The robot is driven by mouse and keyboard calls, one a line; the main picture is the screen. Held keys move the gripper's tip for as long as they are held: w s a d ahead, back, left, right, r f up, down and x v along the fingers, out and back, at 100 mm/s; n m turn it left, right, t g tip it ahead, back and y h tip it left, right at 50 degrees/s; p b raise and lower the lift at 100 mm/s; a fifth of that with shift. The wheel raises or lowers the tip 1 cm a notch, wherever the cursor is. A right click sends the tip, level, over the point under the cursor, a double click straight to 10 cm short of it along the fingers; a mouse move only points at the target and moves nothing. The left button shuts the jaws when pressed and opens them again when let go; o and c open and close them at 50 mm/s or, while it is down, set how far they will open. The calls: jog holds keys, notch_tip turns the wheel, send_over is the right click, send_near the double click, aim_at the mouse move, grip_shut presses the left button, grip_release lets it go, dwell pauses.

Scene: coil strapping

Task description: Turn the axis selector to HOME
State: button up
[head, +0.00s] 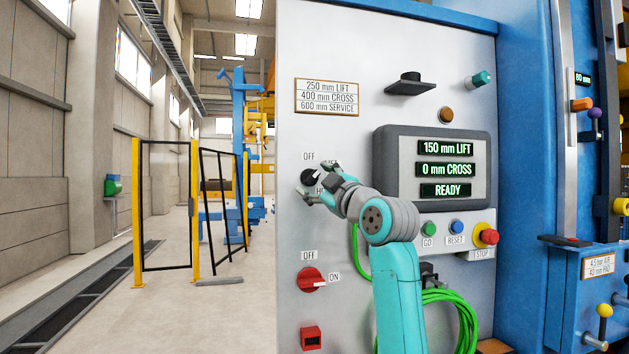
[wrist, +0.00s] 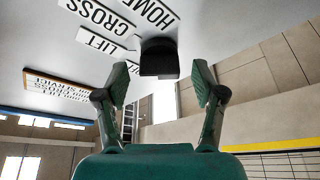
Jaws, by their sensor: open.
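The axis selector, a black knob (head: 311,178), sits on the pale control panel. Its OFF label (head: 308,156) shows above it, while my gripper partly covers the other labels in the head view. In the wrist view the knob (wrist: 159,57) lies ahead, between the lines of my two fingertips, with HOME (wrist: 150,12), CROSS (wrist: 108,18) and LIFT (wrist: 101,44) labels beside it. My gripper (head: 319,182) is open and empty at the knob, with fingertips (wrist: 160,82) spread on either side. Contact is not clear. I cannot tell which label the knob points to.
A display (head: 445,168) reads 150 mm LIFT, 0 mm CROSS, READY. A red OFF/ON switch (head: 311,279) sits below the selector.

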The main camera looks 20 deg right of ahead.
jog(key=shift+w+a+r, duration=0.15)
jog(key=shift+w, duration=0.3)
jog(key=c, duration=1.1)
jog(key=shift+c, duration=0.2)
